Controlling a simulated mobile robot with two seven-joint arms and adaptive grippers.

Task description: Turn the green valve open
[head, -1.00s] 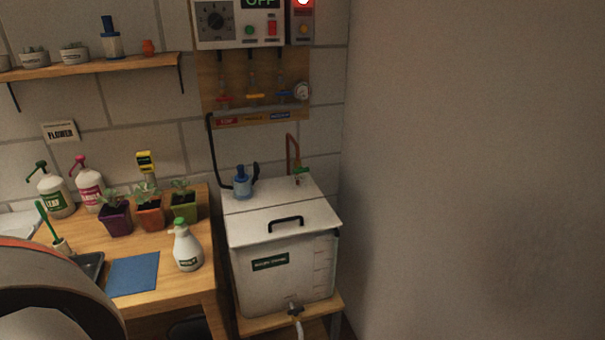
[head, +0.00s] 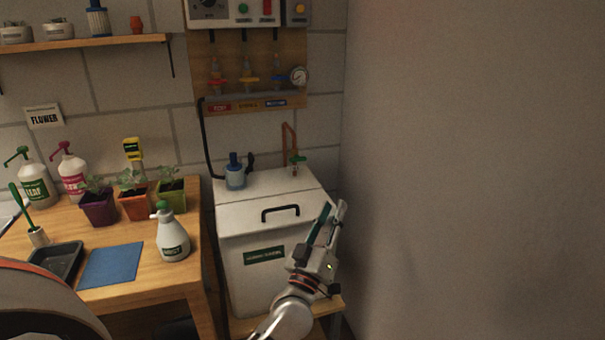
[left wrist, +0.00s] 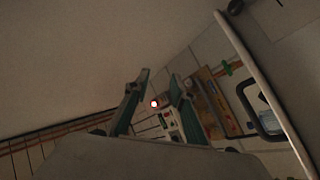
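The green valve (head: 297,159) is a small green handle on the copper pipe behind the white tank (head: 240,213), at its back right corner. A green handle that looks like the valve (left wrist: 232,67) also shows in the left wrist view, right of the fingers. My left gripper (head: 331,208) is in front of the tank's right side, below the valve in the picture and clear of it. In the left wrist view its two fingers (left wrist: 160,76) stand apart with nothing between them, so it is open. My right gripper is not in view.
A bare wall (head: 480,170) borders the right side. Red, yellow and blue valves hang on a wooden board (head: 250,62) above. A bench (head: 185,279) with plants and bottles stands left.

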